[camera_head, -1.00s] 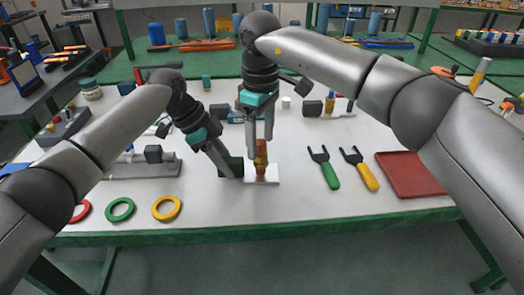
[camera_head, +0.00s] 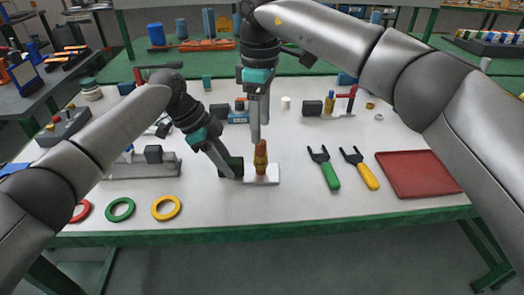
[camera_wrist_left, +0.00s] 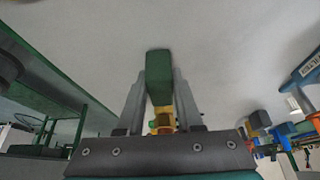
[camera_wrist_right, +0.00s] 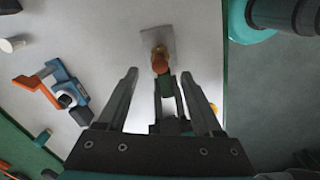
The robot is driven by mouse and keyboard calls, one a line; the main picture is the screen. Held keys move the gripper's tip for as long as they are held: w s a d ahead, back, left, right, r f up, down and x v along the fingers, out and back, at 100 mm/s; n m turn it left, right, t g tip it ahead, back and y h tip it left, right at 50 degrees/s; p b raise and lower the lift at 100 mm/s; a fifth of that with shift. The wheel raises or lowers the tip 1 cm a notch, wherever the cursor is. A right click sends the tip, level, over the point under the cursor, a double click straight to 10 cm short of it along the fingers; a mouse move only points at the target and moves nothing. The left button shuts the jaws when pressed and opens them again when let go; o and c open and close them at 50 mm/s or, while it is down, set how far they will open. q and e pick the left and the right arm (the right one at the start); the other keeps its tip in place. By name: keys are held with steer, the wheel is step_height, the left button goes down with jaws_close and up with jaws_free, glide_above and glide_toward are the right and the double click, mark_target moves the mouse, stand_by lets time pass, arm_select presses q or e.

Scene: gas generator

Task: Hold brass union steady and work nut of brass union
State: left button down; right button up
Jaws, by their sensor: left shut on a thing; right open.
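The brass union (camera_head: 261,158) stands upright on a small white plate (camera_head: 266,181), with an orange-brown upper part. It also shows in the right wrist view (camera_wrist_right: 160,62). My left gripper (camera_head: 234,173) is shut on a dark green block (camera_wrist_left: 158,75) just left of the union; whether the block joins the union I cannot tell. Brass also shows between the left fingers in the left wrist view. My right gripper (camera_head: 257,140) is open and empty, pointing down just above the union's top; its fingers (camera_wrist_right: 160,78) are spread in the right wrist view.
Two forked tools with green (camera_head: 331,176) and yellow (camera_head: 367,176) handles lie right, beside a red tray (camera_head: 415,175). Green (camera_head: 120,209) and yellow (camera_head: 166,207) rings lie front left. A blue-orange device (camera_head: 238,113) stands behind. The table front is mostly clear.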

mark_target(261, 150)
steer(key=n, duration=0.2)
steer(key=r+n, duration=0.1)
steer(key=n, duration=0.1)
steer(key=shift+n, duration=0.4)
steer(key=n, duration=0.4)
steer(key=shift+r, duration=0.3)
steer(key=shift+f, duration=4.5)
steer(key=shift+c, duration=0.4)
jaws_close()
